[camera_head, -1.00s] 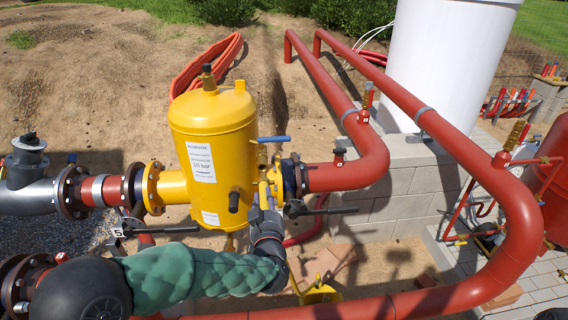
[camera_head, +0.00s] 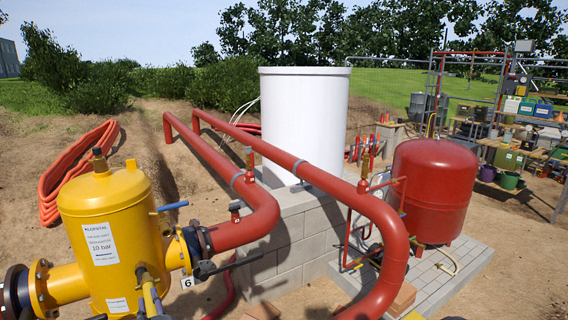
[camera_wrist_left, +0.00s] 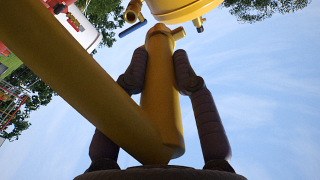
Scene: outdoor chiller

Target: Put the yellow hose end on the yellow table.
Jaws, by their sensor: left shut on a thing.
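The yellow hose end (camera_wrist_left: 160,90) is a thick yellow cylinder. In the left wrist view, my left gripper (camera_wrist_left: 160,75) has its two dark fingers closed on either side of it, and a yellow hose (camera_wrist_left: 70,75) runs diagonally to the upper left. In the head view, a small part of the yellow hose end (camera_head: 149,293) shows at the bottom left, with my left gripper (camera_head: 150,305) low in front of the yellow tank. I cannot make out a clearly yellow table; distant benches (camera_head: 503,147) at the right carry many items. My right gripper is not in view.
The yellow tank (camera_head: 100,225) and red pipes (camera_head: 385,215) stand close by. Behind them are a block plinth (camera_head: 290,225), a white tank (camera_head: 303,120) and a red vessel (camera_head: 435,190) on paving. Bare ground (camera_head: 510,245) lies open at the right.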

